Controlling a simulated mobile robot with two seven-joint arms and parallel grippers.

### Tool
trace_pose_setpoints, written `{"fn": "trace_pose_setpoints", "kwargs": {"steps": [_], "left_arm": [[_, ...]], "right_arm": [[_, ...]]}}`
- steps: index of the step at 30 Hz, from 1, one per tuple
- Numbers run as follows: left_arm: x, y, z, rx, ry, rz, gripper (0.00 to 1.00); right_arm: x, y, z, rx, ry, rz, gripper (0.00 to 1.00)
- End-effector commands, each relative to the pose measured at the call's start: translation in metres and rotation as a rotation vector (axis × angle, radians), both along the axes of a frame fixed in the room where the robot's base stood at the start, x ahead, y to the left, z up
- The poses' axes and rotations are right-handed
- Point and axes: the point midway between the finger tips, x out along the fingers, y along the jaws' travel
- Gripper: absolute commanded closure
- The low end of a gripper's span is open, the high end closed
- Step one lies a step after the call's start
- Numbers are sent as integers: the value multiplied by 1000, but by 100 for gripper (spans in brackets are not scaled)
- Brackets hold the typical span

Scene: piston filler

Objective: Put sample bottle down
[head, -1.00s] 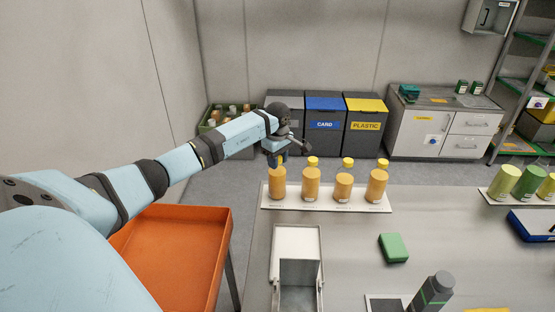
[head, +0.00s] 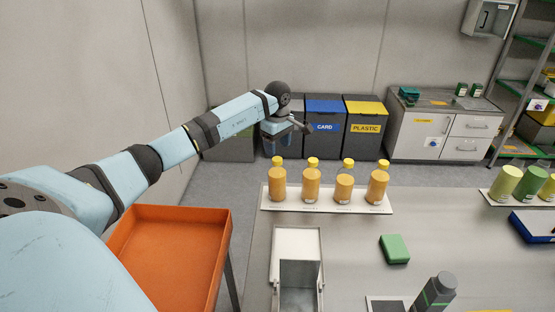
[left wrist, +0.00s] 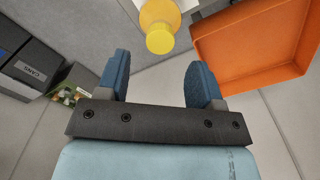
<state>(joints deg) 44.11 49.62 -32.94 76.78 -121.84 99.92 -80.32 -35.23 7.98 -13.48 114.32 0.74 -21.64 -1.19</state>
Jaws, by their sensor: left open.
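Several orange sample bottles with yellow caps stand upright in a row on a white strip (head: 327,206) at the table's far left. The leftmost sample bottle (head: 277,186) stands at the strip's left end, closest to my left gripper (head: 282,146). That gripper is open and empty, above and behind this bottle's cap. In the left wrist view, its two blue fingers (left wrist: 160,75) are spread apart, and a yellow-capped bottle (left wrist: 160,38) lies just beyond the fingertips, clear of them. My right gripper is not in view.
An orange tray (head: 178,250) stands left of the table. A metal holder (head: 298,240), a green block (head: 394,249) and a dark grey cylinder (head: 436,292) are on the table. Green containers (head: 528,181) stand at the right. Bins (head: 324,130) stand behind.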

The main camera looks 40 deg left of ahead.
Motion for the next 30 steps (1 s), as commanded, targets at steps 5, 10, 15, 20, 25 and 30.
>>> {"fn": "trace_pose_setpoints", "kwargs": {"steps": [5, 10, 15, 20, 25, 30], "left_arm": [[0, 0, 35, 0, -3, -1, 39], [0, 0, 53, 0, -1, -1, 39], [0, 0, 58, 0, 1, -1, 39], [0, 0, 58, 0, 1, -1, 39], [0, 0, 58, -1, 1, -1, 39], [0, 0, 58, -1, 1, -1, 39]], "right_arm": [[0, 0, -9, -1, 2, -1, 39], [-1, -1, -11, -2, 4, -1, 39], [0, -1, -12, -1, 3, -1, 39], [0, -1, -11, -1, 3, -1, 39], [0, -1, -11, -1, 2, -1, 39], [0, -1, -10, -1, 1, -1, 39]]}}
